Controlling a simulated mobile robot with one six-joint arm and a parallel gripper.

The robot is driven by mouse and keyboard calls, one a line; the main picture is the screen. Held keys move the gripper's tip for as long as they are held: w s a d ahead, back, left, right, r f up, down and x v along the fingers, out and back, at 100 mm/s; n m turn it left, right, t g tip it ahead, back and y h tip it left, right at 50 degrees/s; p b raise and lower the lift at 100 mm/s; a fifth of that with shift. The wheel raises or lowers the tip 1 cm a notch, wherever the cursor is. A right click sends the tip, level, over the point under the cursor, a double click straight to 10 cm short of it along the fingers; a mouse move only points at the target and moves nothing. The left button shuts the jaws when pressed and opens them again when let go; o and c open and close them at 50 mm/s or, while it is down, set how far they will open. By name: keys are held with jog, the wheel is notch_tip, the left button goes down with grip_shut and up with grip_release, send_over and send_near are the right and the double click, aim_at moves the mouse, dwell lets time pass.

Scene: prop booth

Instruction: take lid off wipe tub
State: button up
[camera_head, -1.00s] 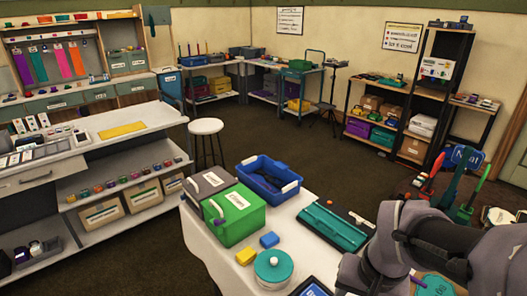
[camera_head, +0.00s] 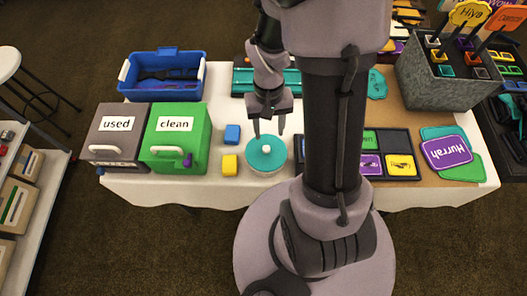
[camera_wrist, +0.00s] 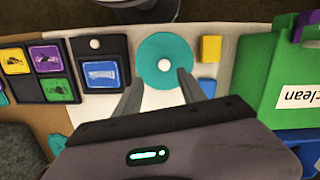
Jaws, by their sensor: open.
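The wipe tub (camera_head: 264,175) is a round white tub on the white-clothed table, in the middle of the head view. Its teal lid (camera_head: 272,150) sits on top, with a white knob (camera_head: 266,149) at the centre. In the wrist view the lid (camera_wrist: 155,50) shows from above with the knob (camera_wrist: 164,64) in the middle. My gripper (camera_head: 269,135) is open and empty, fingers pointing down above the lid's far side. In the wrist view the two fingertips (camera_wrist: 159,75) appear on either side of the knob, apart from it; their exact height is unclear.
Yellow (camera_head: 230,165) and blue (camera_head: 232,134) blocks lie just left of the tub. The green "clean" box (camera_head: 200,150) and grey "used" box (camera_head: 105,150) stand further left. A blue crate (camera_head: 160,93) is behind them. A dark tray (camera_head: 401,139) with cards lies right of my arm.

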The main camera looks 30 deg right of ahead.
aim_at(266, 148)
jog(key=f+b, duration=0.1)
jog(key=f, duration=0.1)
jog(key=f+b, duration=0.1)
jog(key=f, duration=0.2)
jog(key=a+f+b, duration=0.1)
jog(key=f, duration=0.2)
jog(key=shift+s+f+b, duration=0.1)
jog(key=shift+s+b, duration=0.1)
jog(key=shift+b, duration=0.2)
jog(key=shift+c, duration=1.1)
grip_shut()
